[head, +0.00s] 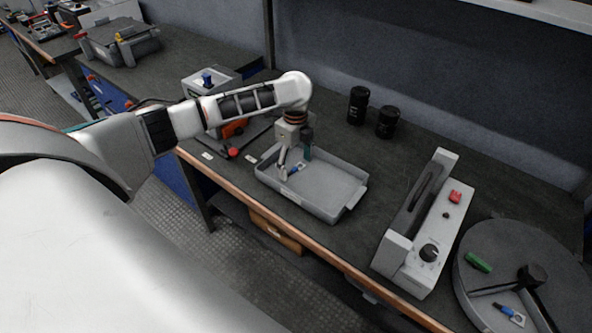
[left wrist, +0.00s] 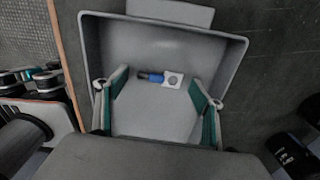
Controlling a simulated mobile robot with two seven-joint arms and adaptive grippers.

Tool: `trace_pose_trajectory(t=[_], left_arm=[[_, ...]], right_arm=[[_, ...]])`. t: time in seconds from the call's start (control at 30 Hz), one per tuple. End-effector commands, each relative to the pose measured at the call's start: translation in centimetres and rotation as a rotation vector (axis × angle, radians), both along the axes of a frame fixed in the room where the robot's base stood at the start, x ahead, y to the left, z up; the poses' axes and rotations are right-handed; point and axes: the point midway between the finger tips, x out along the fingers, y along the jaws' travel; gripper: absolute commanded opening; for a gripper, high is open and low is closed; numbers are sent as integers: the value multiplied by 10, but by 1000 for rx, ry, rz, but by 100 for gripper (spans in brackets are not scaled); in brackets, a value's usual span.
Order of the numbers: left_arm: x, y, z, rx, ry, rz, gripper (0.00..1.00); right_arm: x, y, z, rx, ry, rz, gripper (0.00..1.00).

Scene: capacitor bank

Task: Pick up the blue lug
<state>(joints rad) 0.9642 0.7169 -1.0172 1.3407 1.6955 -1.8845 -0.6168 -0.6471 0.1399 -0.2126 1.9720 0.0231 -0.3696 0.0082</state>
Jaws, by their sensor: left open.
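The blue lug (head: 297,168) lies in the grey tray (head: 333,205) on the workbench, near the tray's left end. In the left wrist view the blue lug (left wrist: 151,77), with a blue sleeve and a pale flat end with a hole, lies on the floor of the tray (left wrist: 215,40). My left gripper (head: 295,163) is open and points down over the tray. In the left wrist view, the open fingers of my left gripper (left wrist: 160,88) stand either side of the lug, with nothing between them in contact. My right gripper is not in view.
A second blue lug (head: 508,312) and a green piece (head: 477,262) lie on a round grey tray (head: 483,235) at right. A grey device with a red button (head: 455,196) stands between the trays. Two black cylinders (head: 357,105) (head: 387,122) stand behind.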

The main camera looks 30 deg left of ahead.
Motion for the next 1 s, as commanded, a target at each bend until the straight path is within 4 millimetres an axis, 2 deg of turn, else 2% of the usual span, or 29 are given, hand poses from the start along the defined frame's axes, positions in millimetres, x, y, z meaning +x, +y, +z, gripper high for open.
trace_pose_trajectory(t=[0.03,0.07,0.2,0.27,0.57,0.67,0.77,1.0], left_arm=[[0,0,1,0,-1,0,68],[0,0,1,0,-1,0,63],[0,0,1,0,-1,0,26],[0,0,1,0,0,0,12],[0,0,0,0,1,0,12],[0,0,6,0,0,0,12],[1,0,20,0,-3,0,12],[2,0,69,-1,-6,0,12]], right_arm=[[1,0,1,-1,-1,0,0],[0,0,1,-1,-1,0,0],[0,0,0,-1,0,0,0],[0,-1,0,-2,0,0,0],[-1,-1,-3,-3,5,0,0],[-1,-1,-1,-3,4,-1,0],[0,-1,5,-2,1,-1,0],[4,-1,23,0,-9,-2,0]])
